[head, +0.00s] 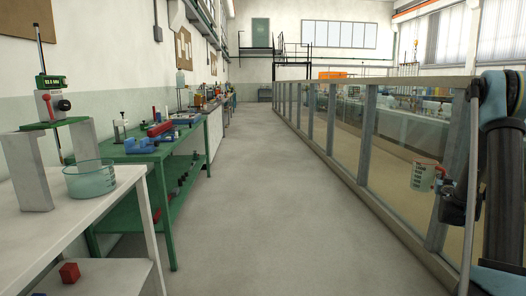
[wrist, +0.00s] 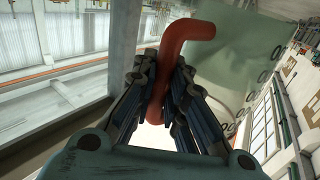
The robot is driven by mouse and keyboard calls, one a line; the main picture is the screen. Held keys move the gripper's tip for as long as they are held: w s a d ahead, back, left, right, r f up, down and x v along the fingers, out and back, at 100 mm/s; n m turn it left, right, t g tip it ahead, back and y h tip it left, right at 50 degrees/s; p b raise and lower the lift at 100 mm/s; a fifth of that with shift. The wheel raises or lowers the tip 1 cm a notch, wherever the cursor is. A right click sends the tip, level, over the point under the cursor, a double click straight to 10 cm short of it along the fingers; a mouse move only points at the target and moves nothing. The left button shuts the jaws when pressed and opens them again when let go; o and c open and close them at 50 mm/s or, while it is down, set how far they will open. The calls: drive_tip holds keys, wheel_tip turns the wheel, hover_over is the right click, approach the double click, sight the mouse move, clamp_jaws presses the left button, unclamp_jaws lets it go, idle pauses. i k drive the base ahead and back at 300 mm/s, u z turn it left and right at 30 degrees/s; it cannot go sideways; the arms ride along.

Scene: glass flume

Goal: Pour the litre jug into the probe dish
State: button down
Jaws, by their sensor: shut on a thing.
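The litre jug (head: 423,177) is a small pale greenish vessel with dark markings and a red handle, at the right of the head view, held in front of the glass wall. It looks about upright there; its contents cannot be made out. My gripper (head: 442,182) is shut on its red handle. In the wrist view my gripper (wrist: 160,95) has both fingers around the red handle, and the pale green jug wall (wrist: 240,55) fills the upper right. The probe dish (head: 90,180), a wide clear greenish glass bowl, stands on the white table at the left, far from my gripper.
A stand with a green display probe (head: 52,82) is beside the dish on the white table (head: 105,207). A red block (head: 69,272) lies on its lower shelf. Behind is a green bench (head: 150,155) with tools. The floor aisle (head: 270,190) is clear between the tables and the glass flume (head: 400,150).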

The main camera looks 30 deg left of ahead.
sight(93, 179)
drive_tip(key=z, duration=0.1)
drive_tip(key=i, duration=0.55)
drive_tip(key=u, duration=2.4)
